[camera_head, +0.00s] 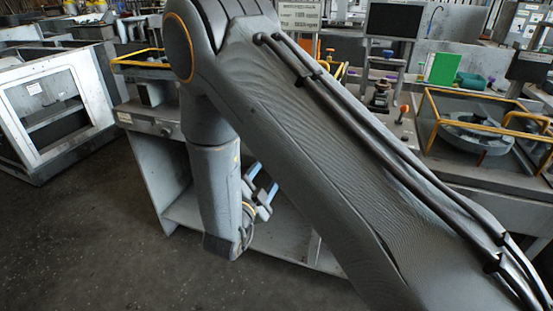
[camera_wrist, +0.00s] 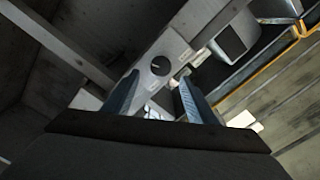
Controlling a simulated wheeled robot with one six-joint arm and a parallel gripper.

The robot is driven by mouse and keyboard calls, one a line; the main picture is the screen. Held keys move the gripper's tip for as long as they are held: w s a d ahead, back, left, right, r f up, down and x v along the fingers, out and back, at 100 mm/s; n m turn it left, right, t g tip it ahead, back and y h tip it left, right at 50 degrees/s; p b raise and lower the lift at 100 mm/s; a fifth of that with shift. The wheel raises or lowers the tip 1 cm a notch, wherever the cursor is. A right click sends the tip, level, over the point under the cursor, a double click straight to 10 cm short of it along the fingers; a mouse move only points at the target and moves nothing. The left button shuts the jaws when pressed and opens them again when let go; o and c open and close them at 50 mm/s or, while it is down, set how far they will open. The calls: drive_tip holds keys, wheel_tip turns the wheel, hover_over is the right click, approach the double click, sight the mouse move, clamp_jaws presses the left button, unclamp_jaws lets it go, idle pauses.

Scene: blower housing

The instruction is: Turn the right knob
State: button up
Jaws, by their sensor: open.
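A dark round knob (camera_wrist: 161,66) sits on a pale panel (camera_wrist: 178,47) in the wrist view. I cannot tell whether it is the right knob. In the head view, the bench front (camera_head: 150,123) carries a small dark round spot (camera_head: 165,131) left of my arm; the front farther right is hidden behind my arm. My gripper (camera_wrist: 158,77) is open, with its two blue-grey fingers either side of the knob in the picture and no visible contact. In the head view my gripper (camera_head: 264,187) hangs before the bench's open lower space.
A yellow-framed station with a round housing (camera_head: 470,133) stands at the right. A grey cabinet with a window (camera_head: 50,105) stands at the left. A dark monitor (camera_head: 394,20) and a green panel (camera_head: 443,68) rise behind. The dark floor (camera_head: 100,240) is clear at front left.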

drive_tip(key=p+x, duration=0.1)
drive_tip(key=x, duration=0.6)
drive_tip(key=c, duration=1.1)
